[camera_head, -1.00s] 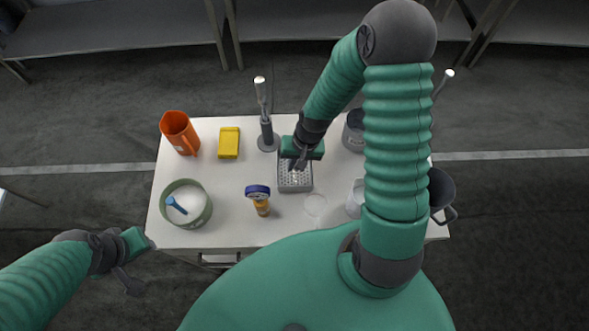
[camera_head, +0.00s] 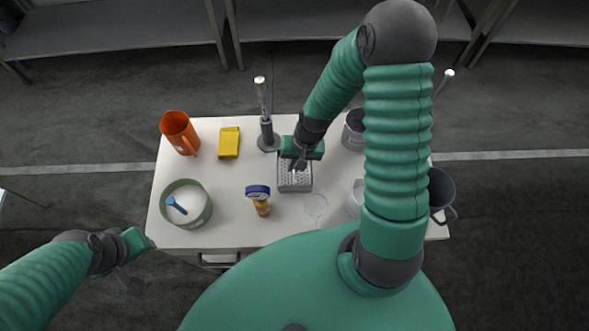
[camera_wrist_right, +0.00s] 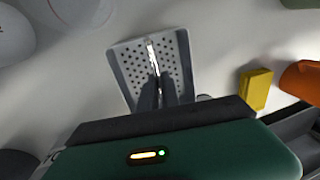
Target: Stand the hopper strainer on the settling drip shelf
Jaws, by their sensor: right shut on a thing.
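A grey perforated tray (camera_head: 295,184), which I take for the settling drip shelf, lies mid-table. It also shows in the right wrist view (camera_wrist_right: 179,69). My right gripper (camera_head: 297,167) is over it, pointing down, and is shut on a thin bright piece (camera_wrist_right: 152,56), seen edge-on. I take this piece for the hopper strainer; its shape is mostly hidden by the fingers. It lines up with the tray's middle; I cannot tell whether it touches the tray. My left gripper (camera_head: 132,264) is off the table's front left corner, holding nothing visible; its jaw opening is unclear.
On the white table (camera_head: 235,185) stand an orange jug (camera_head: 179,130), a yellow block (camera_head: 229,142), a grey stand (camera_head: 267,135), a green bowl (camera_head: 186,204), a blue-topped amber bottle (camera_head: 260,203) and a clear glass (camera_head: 316,206). A dark mug (camera_head: 441,190) and grey vessel (camera_head: 353,130) stand right.

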